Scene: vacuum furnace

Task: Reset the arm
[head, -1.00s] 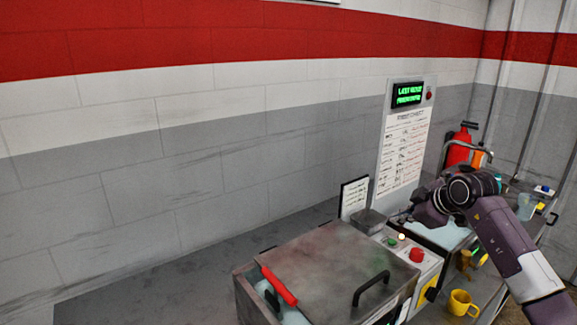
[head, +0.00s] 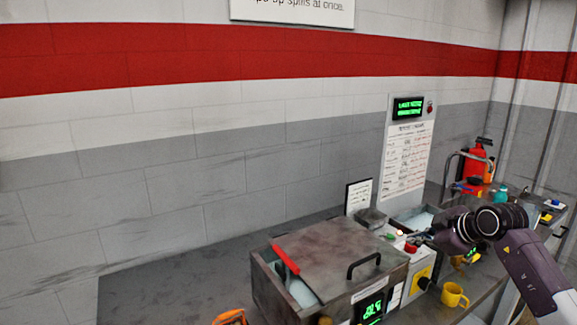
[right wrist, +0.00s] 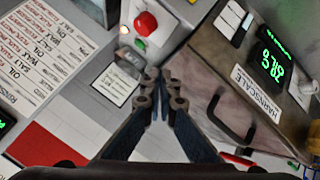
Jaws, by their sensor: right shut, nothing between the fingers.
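My right arm reaches in from the right in the head view. Its gripper (head: 414,237) points left, near the red-button control box (head: 420,268) of the bench. In the right wrist view the dark fingers (right wrist: 164,98) meet at their tips and hold nothing. The lidded furnace box (head: 335,245), with a black handle and a red bar, stands left of the gripper and apart from it. My left gripper is not in view.
A yellow mug (head: 453,295) stands on the bench below my right arm. A red extinguisher (head: 476,162) and small bottles stand at the back right. A tall panel (head: 407,160) and a small sign (head: 358,196) rise behind the box. The bench left of the box is mostly clear.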

